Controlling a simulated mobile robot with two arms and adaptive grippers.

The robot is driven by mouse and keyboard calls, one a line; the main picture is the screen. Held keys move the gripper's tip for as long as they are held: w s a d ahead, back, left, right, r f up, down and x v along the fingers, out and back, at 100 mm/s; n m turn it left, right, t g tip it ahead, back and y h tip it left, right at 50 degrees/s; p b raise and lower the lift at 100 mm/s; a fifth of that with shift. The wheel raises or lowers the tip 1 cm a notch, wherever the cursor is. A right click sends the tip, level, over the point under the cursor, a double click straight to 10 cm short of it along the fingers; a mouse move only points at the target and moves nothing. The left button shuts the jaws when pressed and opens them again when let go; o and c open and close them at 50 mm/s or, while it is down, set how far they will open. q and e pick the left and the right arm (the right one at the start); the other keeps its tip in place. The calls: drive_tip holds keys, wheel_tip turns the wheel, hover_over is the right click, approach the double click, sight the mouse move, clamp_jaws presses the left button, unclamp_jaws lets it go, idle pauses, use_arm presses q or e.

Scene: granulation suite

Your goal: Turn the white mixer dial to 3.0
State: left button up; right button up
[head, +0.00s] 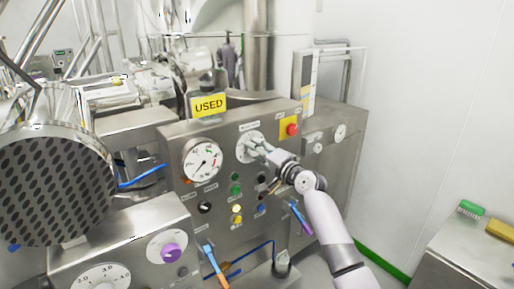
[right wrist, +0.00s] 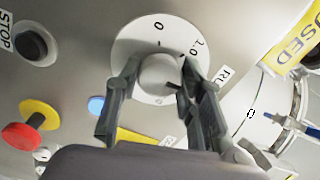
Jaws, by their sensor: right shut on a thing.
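The white dial (head: 242,149) is a round plate on the upper part of the steel control panel. In the right wrist view its scale plate (right wrist: 132,50) shows the marks 0 and 1.0, and other marks are covered. My right gripper (head: 259,148) reaches the dial from the lower right. It is shut on the white knob (right wrist: 158,75) at the dial's centre, with one finger on each side. A small dark mark shows at the knob's edge, but I cannot tell what value the knob points to. My left gripper is not in view.
Near the dial are a gauge (head: 202,161), a red emergency button (head: 292,129) on yellow, and several coloured buttons. A yellow USED sign (head: 208,105) stands above. A lower-left panel has a purple knob (head: 170,253) and another numbered dial (head: 103,277). A steel bench (head: 465,262) stands right.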

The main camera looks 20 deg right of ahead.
drive_tip(key=shift+m+p, duration=1.15)
drive_tip(key=shift+m, duration=5.25)
drive_tip(key=o, duration=1.1)
drive_tip(key=shift+o, duration=0.2)
drive_tip(key=shift+s+d, duration=0.1)
drive_tip(key=v, duration=1.2)
